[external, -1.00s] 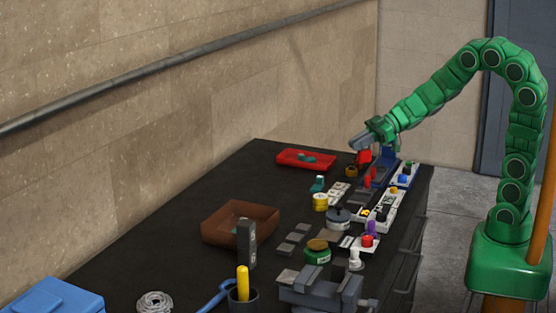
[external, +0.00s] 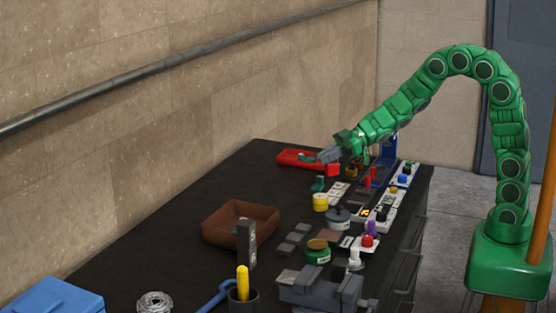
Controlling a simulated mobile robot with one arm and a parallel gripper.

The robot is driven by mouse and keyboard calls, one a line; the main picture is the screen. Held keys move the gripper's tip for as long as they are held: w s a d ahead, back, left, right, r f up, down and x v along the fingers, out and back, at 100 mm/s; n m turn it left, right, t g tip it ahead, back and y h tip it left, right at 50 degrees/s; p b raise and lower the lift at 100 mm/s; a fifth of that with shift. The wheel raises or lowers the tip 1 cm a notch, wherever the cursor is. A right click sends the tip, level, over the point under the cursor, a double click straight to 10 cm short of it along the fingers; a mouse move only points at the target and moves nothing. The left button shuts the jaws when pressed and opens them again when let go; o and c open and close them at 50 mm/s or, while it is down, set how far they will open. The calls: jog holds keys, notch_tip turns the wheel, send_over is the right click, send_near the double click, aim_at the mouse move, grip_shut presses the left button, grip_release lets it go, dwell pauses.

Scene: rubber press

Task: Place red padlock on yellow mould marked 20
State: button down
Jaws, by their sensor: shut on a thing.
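My gripper (external: 328,156) is shut on the red padlock (external: 333,170), which hangs just below the fingers. The padlock is small here and partly hidden by the fingers. It is above the far part of the dark bench, in front of the red tray's right end in this view. A small round yellow object (external: 320,202) stands on the bench nearer the camera, below the padlock in the picture. It may be the yellow mould, but I cannot read any number on it. The padlock is apart from it.
A red tray (external: 290,159) lies behind the gripper. A small teal object (external: 318,184) stands between gripper and yellow object. Several switch panels (external: 388,198) line the right edge. A brown tray (external: 222,236) is at left; a vise (external: 320,287) is in front. The bench's left side has free room.

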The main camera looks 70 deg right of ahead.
jog(key=shift+w+a+f, duration=0.1)
jog(key=shift+w+f, duration=0.5)
jog(key=shift+f, duration=0.65)
jog(key=shift+w+a+f, duration=0.1)
jog(key=shift+w+f, duration=0.45)
jog(key=shift+f, duration=0.7)
jog(key=shift+w+a+f, duration=0.1)
jog(key=shift+w+f, duration=0.5)
jog(key=shift+f, duration=0.65)
jog(key=shift+f, duration=0.15)
jog(key=c, duration=1.2)
grip_release()
jog(key=shift+o, duration=0.2)
jog(key=shift+s+d+r, duration=0.3)
jog(key=shift+d+r, duration=0.1)
jog(key=shift+r, duration=0.05)
jog(key=v, duration=1.1)
